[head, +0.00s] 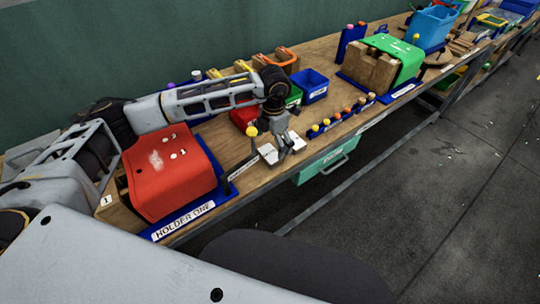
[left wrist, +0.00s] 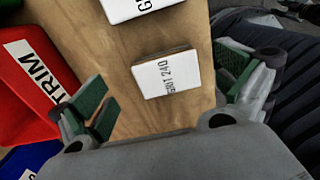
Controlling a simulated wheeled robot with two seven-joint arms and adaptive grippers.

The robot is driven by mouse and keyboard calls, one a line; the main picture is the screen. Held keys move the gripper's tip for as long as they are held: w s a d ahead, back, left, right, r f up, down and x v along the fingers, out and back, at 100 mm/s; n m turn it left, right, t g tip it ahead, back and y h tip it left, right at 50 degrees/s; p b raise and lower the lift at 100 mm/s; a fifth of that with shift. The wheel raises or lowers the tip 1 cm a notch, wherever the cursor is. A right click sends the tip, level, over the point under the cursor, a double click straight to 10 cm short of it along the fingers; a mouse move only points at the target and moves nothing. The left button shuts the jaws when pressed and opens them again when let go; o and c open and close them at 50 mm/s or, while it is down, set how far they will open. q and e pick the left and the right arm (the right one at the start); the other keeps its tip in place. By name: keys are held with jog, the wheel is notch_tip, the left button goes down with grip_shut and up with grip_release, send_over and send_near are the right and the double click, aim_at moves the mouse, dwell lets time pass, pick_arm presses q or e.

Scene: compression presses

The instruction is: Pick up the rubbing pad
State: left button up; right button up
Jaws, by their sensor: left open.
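A small white pad (left wrist: 166,73) labelled "GRIT 240" lies flat on the wooden bench in the left wrist view. A second white pad (left wrist: 135,5) with a partly cut-off label lies just beyond it. My left gripper (left wrist: 165,95) is open, its green-lined fingers apart on either side of the nearer pad, not visibly touching it. In the head view, my left gripper (head: 284,150) is low over the front of the bench among white pads (head: 268,154), partly hiding them. My right gripper is not in view.
A red form (head: 170,172) on a blue "HOLDER ONE" base stands left of the gripper, with a yellow-topped post (head: 252,132) close by. A red "TRIM" bin (left wrist: 28,80) is left in the wrist view. A row of small coloured-topped pegs (head: 337,115) stands to the right.

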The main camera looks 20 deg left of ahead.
aim_at(273, 151)
pick_arm(q)
jog(key=f, duration=0.3)
jog(key=shift+s+d+f+p, duration=0.1)
jog(key=shift+s+f+p, duration=0.2)
jog(key=shift+p, duration=0.05)
jog(key=shift+f, duration=0.35)
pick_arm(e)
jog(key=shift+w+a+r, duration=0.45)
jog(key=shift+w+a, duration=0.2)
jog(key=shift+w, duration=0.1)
pick_arm(q)
jog(key=c, duration=1.1)
jog(key=shift+o, duration=0.2)
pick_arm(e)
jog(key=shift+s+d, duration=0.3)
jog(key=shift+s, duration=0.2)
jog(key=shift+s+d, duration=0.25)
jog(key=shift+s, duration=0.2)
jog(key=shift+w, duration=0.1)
